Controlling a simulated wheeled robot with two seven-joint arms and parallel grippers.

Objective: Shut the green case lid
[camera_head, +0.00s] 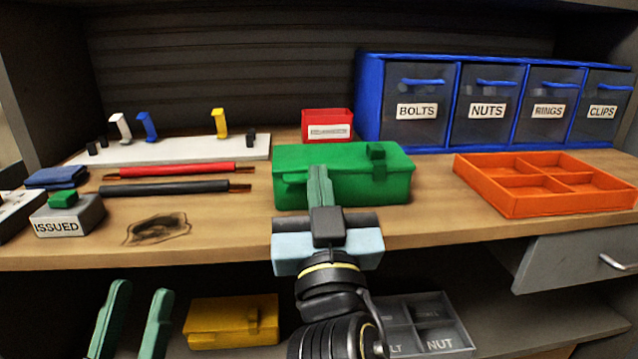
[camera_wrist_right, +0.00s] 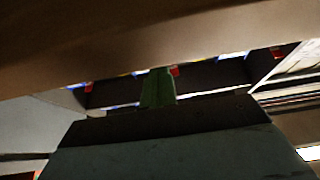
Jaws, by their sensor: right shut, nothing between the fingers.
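The green case (camera_head: 344,165) stands near the middle of the workbench. Its lid (camera_head: 325,155) lies level over the box, with a small block-shaped latch or handle (camera_head: 377,152) at the right of the top. I cannot tell whether the lid is fully seated. My right gripper (camera_head: 319,180) is shut and empty, its green fingers overlapping the front of the case in the head view; contact cannot be told. Its fingers (camera_wrist_right: 158,88) also show in the right wrist view, where the case is not identifiable. My left gripper (camera_head: 132,318) is open and empty, low in front of the bench.
An orange divided tray (camera_head: 512,208) lies right of the case; a red bin (camera_head: 327,125) and blue drawers (camera_head: 367,100) stand behind. Red (camera_head: 180,172) and black (camera_head: 165,188) rods lie left. A yellow case (camera_head: 232,322) and grey tray (camera_head: 468,340) are below the bench.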

